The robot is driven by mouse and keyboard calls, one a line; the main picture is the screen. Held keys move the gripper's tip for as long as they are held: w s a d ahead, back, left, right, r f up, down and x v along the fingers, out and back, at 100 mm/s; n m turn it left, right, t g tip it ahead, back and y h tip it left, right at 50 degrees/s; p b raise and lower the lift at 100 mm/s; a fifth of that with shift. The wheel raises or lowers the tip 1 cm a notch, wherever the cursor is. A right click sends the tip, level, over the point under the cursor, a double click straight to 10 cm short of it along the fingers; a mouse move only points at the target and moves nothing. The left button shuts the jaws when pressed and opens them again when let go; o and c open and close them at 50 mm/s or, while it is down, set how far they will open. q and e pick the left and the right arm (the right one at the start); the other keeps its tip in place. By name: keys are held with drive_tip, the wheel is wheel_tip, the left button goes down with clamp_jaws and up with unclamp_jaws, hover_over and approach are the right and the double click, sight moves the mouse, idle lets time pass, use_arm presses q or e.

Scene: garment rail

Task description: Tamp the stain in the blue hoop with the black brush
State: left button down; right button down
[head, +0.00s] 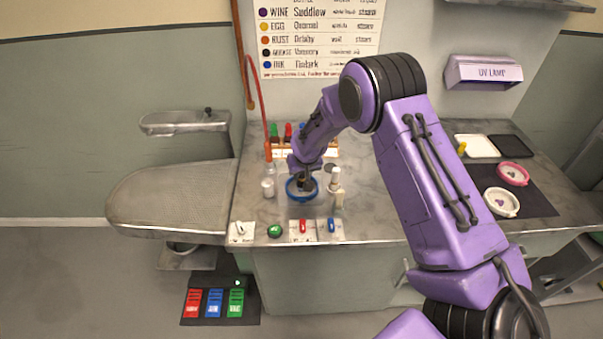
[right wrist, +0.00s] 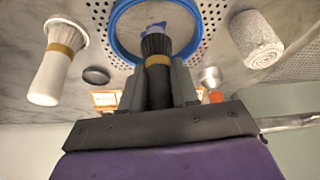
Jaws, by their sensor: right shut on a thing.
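The blue hoop (head: 290,192) lies on the perforated plate of the counter, and its rim (right wrist: 121,45) shows at the top of the right wrist view. White cloth fills it. A blue stain (right wrist: 158,28) shows inside the hoop. My right gripper (head: 306,178) is shut on the black brush (right wrist: 157,82), which has a tan band and dark bristles. The bristles overlap the stain in the right wrist view; I cannot tell whether they touch it. My left gripper is not in view.
A bottle rack (head: 285,152) stands behind. Pink (head: 513,173) and white (head: 502,202) hoops lie on a dark mat at the right. Switches line the front edge.

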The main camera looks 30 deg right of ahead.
drive_tip(key=shift+f, duration=0.15)
drive_tip(key=shift+f+b, duration=0.5)
drive_tip(key=shift+f, duration=0.35)
wheel_tip(320, 180, up, 2)
drive_tip(key=shift+p, duration=0.95)
